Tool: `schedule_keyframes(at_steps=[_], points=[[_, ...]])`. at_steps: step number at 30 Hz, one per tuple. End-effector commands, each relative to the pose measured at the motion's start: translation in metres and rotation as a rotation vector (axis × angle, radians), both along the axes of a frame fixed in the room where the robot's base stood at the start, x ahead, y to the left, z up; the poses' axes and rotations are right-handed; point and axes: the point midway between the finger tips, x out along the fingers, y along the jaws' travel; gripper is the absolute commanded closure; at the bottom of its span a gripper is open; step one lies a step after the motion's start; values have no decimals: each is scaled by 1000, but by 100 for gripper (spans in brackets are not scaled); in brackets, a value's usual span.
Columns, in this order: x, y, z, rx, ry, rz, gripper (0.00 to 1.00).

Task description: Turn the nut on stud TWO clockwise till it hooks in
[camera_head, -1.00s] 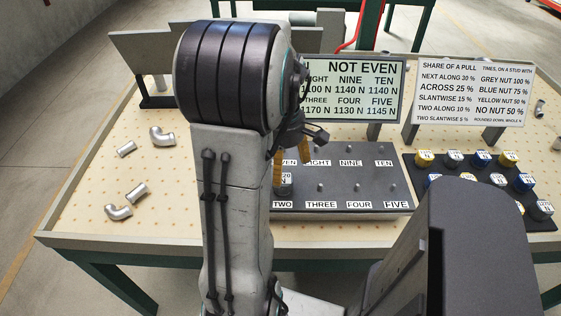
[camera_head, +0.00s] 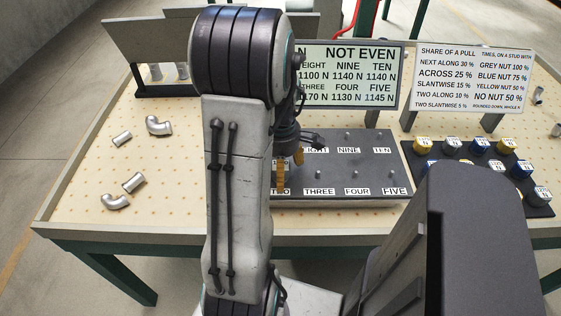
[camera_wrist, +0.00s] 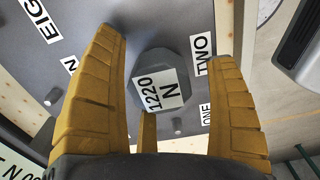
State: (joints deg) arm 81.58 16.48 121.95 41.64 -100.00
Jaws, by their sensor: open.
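The nut (camera_wrist: 160,87) is a dark grey many-sided block with a white label reading 1220 N. It sits on the plate beside the label TWO (camera_wrist: 203,53) in the wrist view. My gripper (camera_wrist: 165,46) is open, with yellow fingers on the left and right of the nut. Gaps show between both fingers and the nut. A third finger shows low in the middle, close to the nut's near edge. In the head view my gripper (camera_head: 290,167) is over the plate's left end, above the label TWO, and the nut is mostly hidden there.
The dark plate (camera_head: 340,170) has several bare studs. A dark rack (camera_head: 537,207) of coloured nuts stands at right. Signs (camera_head: 348,78) and (camera_head: 472,80) stand behind. Loose pipe elbows (camera_head: 158,125) lie at left on the pegboard table (camera_head: 85,185).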

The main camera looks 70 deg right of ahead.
Motion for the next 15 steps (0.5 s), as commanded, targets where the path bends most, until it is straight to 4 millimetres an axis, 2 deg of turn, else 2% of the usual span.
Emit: schedule_keyframes(at_steps=[13,15], points=[[0,0,-5,-1,0,-1,20],[0,0,-5,-1,0,0,26]])
